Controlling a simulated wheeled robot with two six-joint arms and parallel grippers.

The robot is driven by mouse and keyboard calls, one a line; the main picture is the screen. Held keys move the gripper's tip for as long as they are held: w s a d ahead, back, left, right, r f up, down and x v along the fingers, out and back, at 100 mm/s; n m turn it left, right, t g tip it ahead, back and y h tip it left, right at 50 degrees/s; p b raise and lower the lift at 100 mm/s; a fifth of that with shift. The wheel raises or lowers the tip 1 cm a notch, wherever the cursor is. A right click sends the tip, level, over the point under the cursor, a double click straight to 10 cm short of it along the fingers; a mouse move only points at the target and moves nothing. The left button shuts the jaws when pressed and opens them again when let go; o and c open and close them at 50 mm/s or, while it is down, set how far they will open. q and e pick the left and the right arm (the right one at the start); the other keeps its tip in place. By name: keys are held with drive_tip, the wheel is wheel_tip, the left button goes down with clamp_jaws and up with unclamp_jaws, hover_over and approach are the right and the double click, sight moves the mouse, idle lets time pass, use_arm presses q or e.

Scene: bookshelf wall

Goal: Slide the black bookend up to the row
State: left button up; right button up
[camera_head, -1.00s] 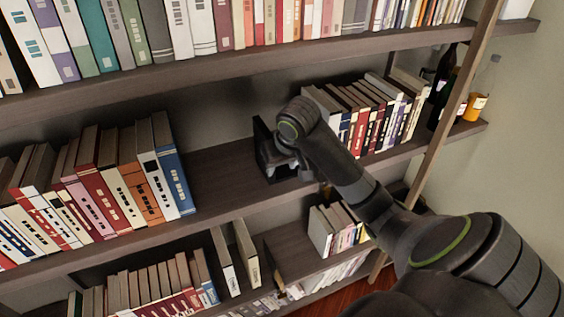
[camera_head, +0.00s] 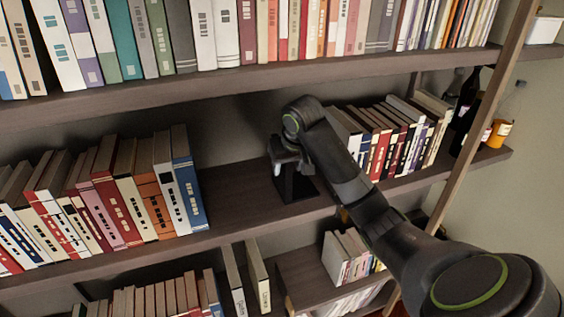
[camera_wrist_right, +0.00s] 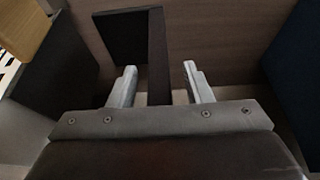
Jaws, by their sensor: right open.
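The black bookend (camera_head: 297,187) stands on the middle shelf, in the gap between two rows of books. My right gripper (camera_head: 283,167) is at it, coming from the right, and hides part of it. In the right wrist view the bookend's dark upright plate (camera_wrist_right: 158,50) lies between the two open fingers, with visible space on both sides. The left row of books (camera_head: 120,195) ends in a blue book (camera_head: 189,185). The right row of books (camera_head: 385,135) leans behind my arm. My left gripper is not in view.
Bare shelf board (camera_head: 235,192) lies between the blue book and the bookend. The upper shelf (camera_head: 230,82) runs above with a full row of books. Dark bottles (camera_head: 465,100) stand at the right, near a slanted wooden post (camera_head: 480,120).

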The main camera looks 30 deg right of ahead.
drive_tip(key=shift+w+d+f+p, duration=0.2)
drive_tip(key=shift+w+p, duration=0.2)
drive_tip(key=shift+w, duration=0.45)
drive_tip(key=shift+w+d+f+p, duration=0.1)
drive_tip(key=shift+w+d+p, duration=0.25)
drive_tip(key=shift+w, duration=0.5)
drive_tip(key=shift+w+d+f+p, duration=0.1)
drive_tip(key=shift+w+p, duration=0.4)
drive_tip(key=shift+w, duration=0.35)
clamp_jaws()
